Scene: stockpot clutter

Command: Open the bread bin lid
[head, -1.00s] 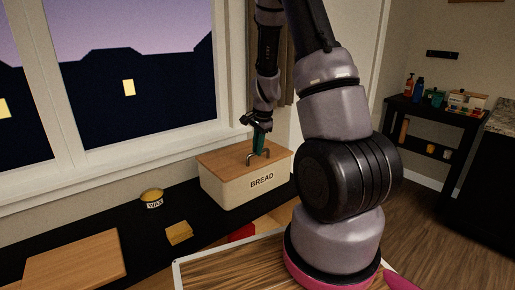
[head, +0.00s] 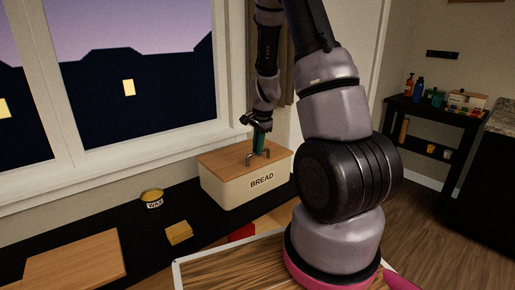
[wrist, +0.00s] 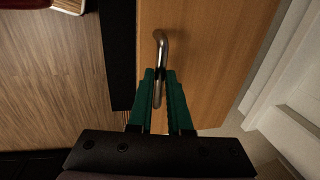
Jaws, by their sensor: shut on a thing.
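The cream bread bin (head: 240,188), marked BREAD, stands on the black counter below the window. Its wooden lid (head: 220,158) lies flat on top, and it also shows in the wrist view (wrist: 210,50). A bent metal handle (wrist: 161,45) rises from the lid; in the head view it (head: 250,158) shows at the lid's middle. My gripper (wrist: 159,80) points down at the lid with its green fingers on either side of the handle's near part, shut on it. In the head view the gripper (head: 259,147) is just above the lid, and the fingertips are small there.
A tin marked WAX (head: 152,199), a yellow block (head: 178,232) and a wooden board (head: 75,262) lie on the counter left of the bin. The window wall is close behind the bin. A dark shelf with bottles (head: 440,120) stands far right.

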